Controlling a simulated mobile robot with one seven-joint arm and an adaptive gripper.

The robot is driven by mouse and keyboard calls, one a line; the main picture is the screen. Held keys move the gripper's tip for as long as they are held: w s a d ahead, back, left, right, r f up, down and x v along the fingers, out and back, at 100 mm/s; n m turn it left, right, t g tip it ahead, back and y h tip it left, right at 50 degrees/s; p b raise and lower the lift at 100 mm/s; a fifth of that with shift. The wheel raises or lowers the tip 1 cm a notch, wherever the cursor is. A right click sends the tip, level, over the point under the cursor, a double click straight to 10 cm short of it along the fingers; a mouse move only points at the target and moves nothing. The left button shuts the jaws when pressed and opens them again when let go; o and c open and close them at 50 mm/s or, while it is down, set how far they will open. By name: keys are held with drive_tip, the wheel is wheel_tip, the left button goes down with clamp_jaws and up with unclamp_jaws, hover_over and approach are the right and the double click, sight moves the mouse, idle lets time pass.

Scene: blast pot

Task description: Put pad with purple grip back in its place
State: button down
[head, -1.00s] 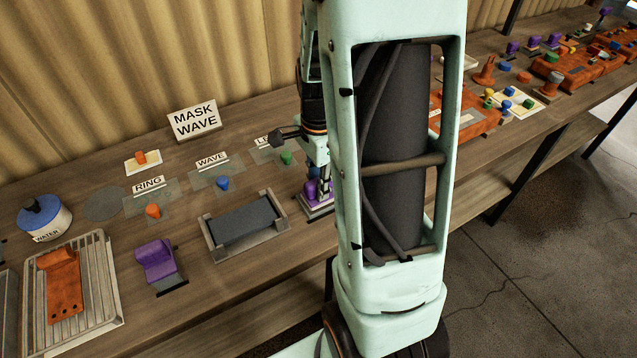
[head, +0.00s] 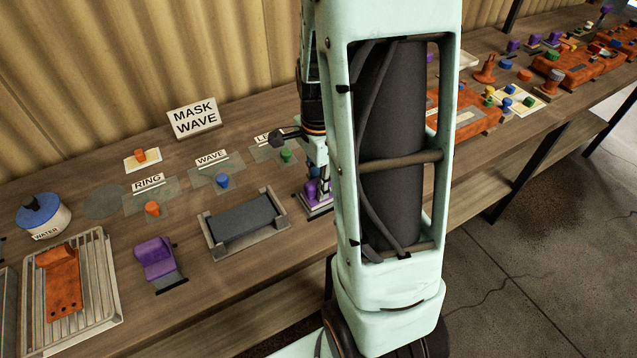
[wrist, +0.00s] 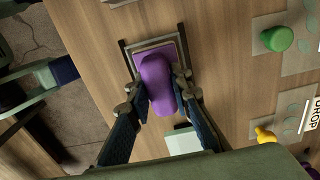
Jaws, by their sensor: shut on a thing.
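The pad with the purple grip (wrist: 158,80) sits in or over a grey-framed holder (wrist: 125,47) in the wrist view. The pad's light edge shows inside the frame; I cannot tell if it is fully seated. My gripper (wrist: 157,88) is shut on the purple grip, one finger on each side. In the head view the purple grip (head: 311,190) is low at the bench front, partly hidden by my fingers and arm.
Another purple-handled tool (head: 155,258) lies to the left. A grey block in a cradle (head: 243,219) stands between. A green knob (wrist: 277,39) and a yellow knob (wrist: 265,136) are right of my gripper in the wrist view. The bench's front edge is close.

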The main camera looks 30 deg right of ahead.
drive_tip(key=shift+f, duration=0.4)
drive_tip(key=c, duration=1.7)
unclamp_jaws()
drive_tip(key=shift+o, duration=0.2)
wheel_tip(320, 180, up, 12)
drive_tip(key=shift+r, duration=0.1)
